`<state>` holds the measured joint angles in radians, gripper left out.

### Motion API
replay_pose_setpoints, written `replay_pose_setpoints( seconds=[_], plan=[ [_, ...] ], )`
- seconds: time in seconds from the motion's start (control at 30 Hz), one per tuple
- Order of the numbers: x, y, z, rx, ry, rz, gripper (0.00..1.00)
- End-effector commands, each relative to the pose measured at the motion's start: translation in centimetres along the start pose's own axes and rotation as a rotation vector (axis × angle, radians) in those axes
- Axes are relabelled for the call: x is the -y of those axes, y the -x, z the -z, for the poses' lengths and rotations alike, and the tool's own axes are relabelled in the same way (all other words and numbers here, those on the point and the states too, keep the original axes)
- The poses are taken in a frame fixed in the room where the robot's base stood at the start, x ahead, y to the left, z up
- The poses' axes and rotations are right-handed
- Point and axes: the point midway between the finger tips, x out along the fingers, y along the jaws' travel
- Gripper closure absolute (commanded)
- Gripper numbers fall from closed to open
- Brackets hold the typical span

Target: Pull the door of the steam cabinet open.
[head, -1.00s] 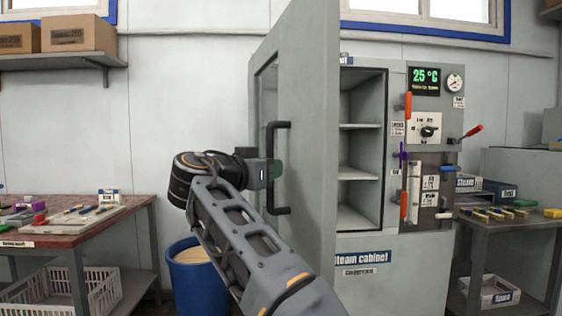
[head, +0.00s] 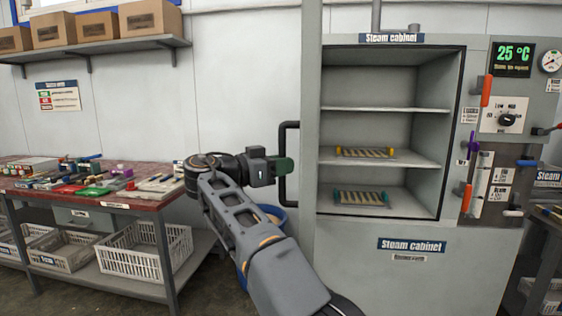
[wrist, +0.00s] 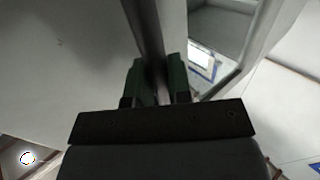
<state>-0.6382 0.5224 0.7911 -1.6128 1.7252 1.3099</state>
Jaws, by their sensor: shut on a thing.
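The steam cabinet (head: 410,270) stands right of centre in the head view, its inside in plain sight. Its door (head: 309,150) stands wide open on the left side, seen almost edge-on. The dark door handle (head: 290,126) sticks out to the left of the door. My gripper (head: 285,166) is at the handle with its green fingers shut on it. In the wrist view the green fingers (wrist: 160,80) close around the dark handle bar (wrist: 147,30), with the door surface behind. Part of the handle is hidden by the fingers.
Inside the cabinet are shelves with a yellow-ended rack (head: 365,153) and a green-ended rack (head: 361,198). A cluttered workbench (head: 140,203) stands left, with white baskets (head: 135,252) below. A blue bin (head: 245,275) stands behind my arm. The control panel (head: 510,120) is at the right.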

Motion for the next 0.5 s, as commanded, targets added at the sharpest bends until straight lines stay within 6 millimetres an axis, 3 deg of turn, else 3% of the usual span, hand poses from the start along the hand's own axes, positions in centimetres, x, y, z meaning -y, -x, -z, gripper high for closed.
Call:
replay_pose_setpoints(
  seconds=[0.2,0.23,0.5],
  plan=[
    [0.21,-0.02,-0.28,-0.001,0.006,0.003,1.0],
    [0.21,-0.02,-0.29,-0.001,0.006,0.003,0.8],
    [0.12,0.11,-0.2,0.0,0.004,0.003,0.57]
  ],
)
